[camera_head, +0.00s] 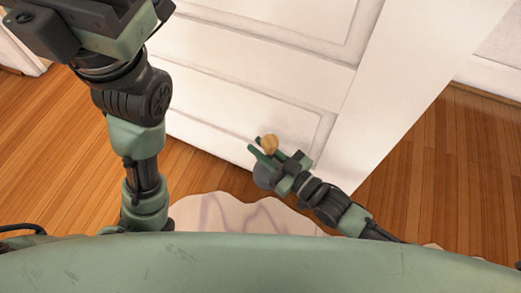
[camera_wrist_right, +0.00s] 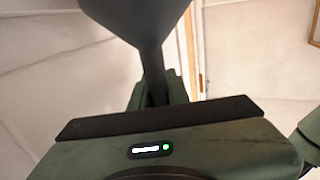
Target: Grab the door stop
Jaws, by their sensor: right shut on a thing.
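The door stop appears to be a dark grey rounded body (camera_head: 262,177) with a tan round knob (camera_head: 270,143), low in front of the white door. My right gripper (camera_head: 262,147) is shut on it, with the tan knob by its green fingertips. The gripper hides part of the dark body. In the right wrist view the dark body (camera_wrist_right: 135,18) widens toward the top and narrows down to the fingers. My left arm rises at the left of the head view, and its upper end (camera_head: 60,30) is cut off. I see no left fingertips.
The white panelled door (camera_head: 225,85) stands just beyond my right gripper. A pale marbled rug (camera_head: 235,215) with a wavy edge lies in front of me. Wooden floor (camera_head: 440,180) is clear at the right. A white wall with a baseboard (camera_head: 485,92) runs behind.

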